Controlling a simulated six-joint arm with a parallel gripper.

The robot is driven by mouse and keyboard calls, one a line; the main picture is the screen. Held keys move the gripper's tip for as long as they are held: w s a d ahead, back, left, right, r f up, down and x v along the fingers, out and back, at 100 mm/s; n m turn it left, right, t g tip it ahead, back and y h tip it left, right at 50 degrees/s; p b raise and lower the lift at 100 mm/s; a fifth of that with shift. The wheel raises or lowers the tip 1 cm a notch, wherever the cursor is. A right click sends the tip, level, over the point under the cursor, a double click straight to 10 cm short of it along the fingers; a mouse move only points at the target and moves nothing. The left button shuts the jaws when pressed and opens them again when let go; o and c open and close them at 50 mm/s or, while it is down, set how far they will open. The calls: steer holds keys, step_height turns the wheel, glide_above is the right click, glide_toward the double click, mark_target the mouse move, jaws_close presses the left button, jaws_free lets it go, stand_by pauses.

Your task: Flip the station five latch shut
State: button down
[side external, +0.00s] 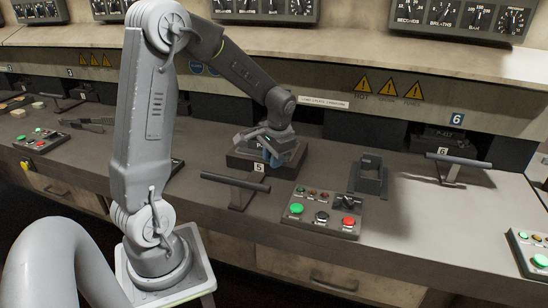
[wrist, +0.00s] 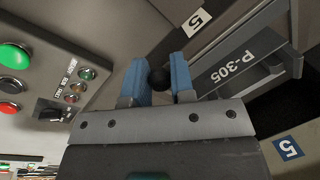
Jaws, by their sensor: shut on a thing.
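My gripper (side external: 272,158) is at station five, low over the dark block behind the "5" label (side external: 259,167). In the wrist view its two blue fingers (wrist: 161,80) are shut on a small round black knob (wrist: 157,77), seemingly the station five latch's knob. The rest of the latch is hidden behind the fingers and gripper body, so its angle cannot be told. The grey block marked P-305 (wrist: 240,58) lies to the right of the fingers in the wrist view. The "5" label (wrist: 197,20) shows above them.
A bar handle (side external: 236,181) stands in front of station five. A control panel (side external: 318,210) with green and red buttons and a dark bracket (side external: 369,177) are to its right. Station six has a similar bar handle (side external: 457,160). The bench between bracket and station six is clear.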

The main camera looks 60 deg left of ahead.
stand_by(0.3)
steer(key=c, duration=1)
jaws_free()
steer(key=shift+r, duration=0.1)
steer(key=d+r, duration=0.1)
steer(key=r, duration=0.8)
steer(key=d+r, duration=0.1)
steer(key=r, duration=0.3)
steer(key=shift+w+d+r, duration=0.2)
steer(key=shift+d, duration=0.1)
steer(key=shift+d, duration=0.1)
steer(key=s+d+t, duration=0.2)
steer(key=s+d, duration=0.2)
steer(key=d, duration=0.2)
steer(key=s+d+m+t+h, duration=0.1)
steer(key=s+d+t, duration=0.1)
steer(key=s+d, duration=0.3)
steer(key=s+d+m+t+h, duration=0.1)
steer(key=s+d+t, duration=0.1)
steer(key=s+d, duration=0.2)
steer(key=shift+s+d+f, duration=0.1)
steer(key=shift+s+d, duration=0.1)
steer(key=shift+d, duration=0.5)
steer(key=shift+s+d+f, duration=0.1)
steer(key=shift+s+d, duration=0.05)
steer(key=shift+d, duration=0.5)
